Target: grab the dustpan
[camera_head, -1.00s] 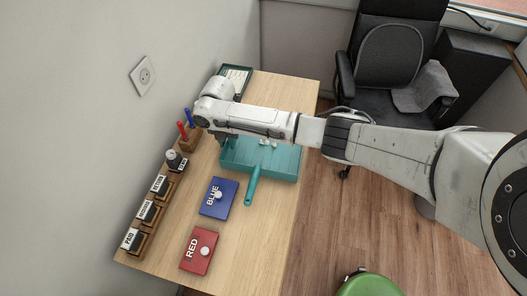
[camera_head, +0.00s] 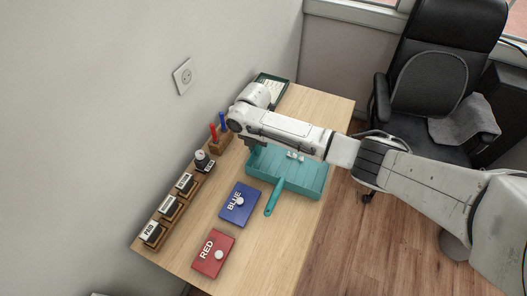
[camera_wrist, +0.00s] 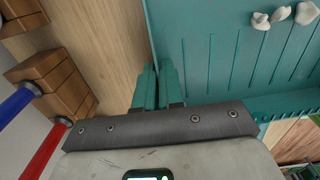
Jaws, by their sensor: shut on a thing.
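The teal dustpan (camera_head: 308,182) lies on the wooden desk, its handle (camera_head: 274,198) pointing toward the front beside the blue pad. White crumpled bits (camera_head: 295,155) lie in its pan; they also show in the wrist view (camera_wrist: 281,15). In the wrist view, my gripper (camera_wrist: 158,72) has its two teal fingers close together, shut on the side wall of the dustpan (camera_wrist: 195,60). In the head view my wrist hides most of the fingers and the pan's far left corner.
A blue pad (camera_head: 240,204) and a red pad (camera_head: 213,254) lie at the front. A stamp rack (camera_head: 170,207) runs along the wall side. A pen block (camera_head: 221,142) stands close to my wrist. A dark green tray (camera_head: 272,89) sits at the back. A chair (camera_head: 430,85) stands right.

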